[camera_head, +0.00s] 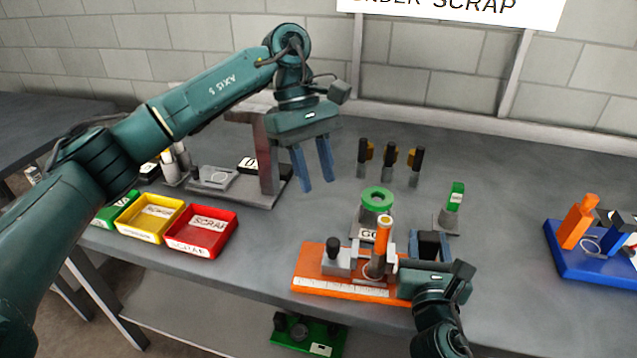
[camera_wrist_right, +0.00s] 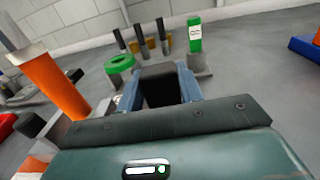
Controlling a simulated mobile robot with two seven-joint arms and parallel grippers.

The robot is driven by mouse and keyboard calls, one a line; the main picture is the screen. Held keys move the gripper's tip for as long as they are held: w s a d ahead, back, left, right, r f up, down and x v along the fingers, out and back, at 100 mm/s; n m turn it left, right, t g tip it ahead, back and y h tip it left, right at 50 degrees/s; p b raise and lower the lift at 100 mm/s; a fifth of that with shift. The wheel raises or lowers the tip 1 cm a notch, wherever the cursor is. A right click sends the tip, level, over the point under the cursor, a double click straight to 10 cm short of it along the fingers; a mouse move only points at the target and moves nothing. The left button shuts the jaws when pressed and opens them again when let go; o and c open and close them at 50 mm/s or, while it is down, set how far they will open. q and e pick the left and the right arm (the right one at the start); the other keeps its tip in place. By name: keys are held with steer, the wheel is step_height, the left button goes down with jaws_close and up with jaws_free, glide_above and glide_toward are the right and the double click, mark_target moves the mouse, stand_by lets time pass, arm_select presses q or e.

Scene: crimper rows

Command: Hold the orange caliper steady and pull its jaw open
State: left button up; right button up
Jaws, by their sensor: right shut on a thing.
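The orange caliper (camera_head: 310,283) lies at the table's front middle, with a white ruler strip along its front edge. A grey block with a black knob (camera_head: 334,250) stands on its left part. An upright post with an orange top (camera_head: 383,235) stands near its middle; its orange part also shows in the right wrist view (camera_wrist_right: 55,85). My right gripper (camera_head: 430,238) is shut on a dark block (camera_wrist_right: 160,88) at the caliper's right end. My left gripper (camera_head: 318,183) is open and empty, fingers down, above the table behind the caliper.
A green ring (camera_head: 377,198) stands close behind the caliper. Behind it are several dark posts (camera_head: 390,160) and a green-topped block (camera_head: 455,197). Red (camera_head: 207,250) and yellow (camera_head: 133,235) bins sit left. A blue fixture (camera_head: 575,262) sits far right.

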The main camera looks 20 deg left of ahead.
steer(key=o, duration=1.2)
steer(key=shift+c, duration=0.2)
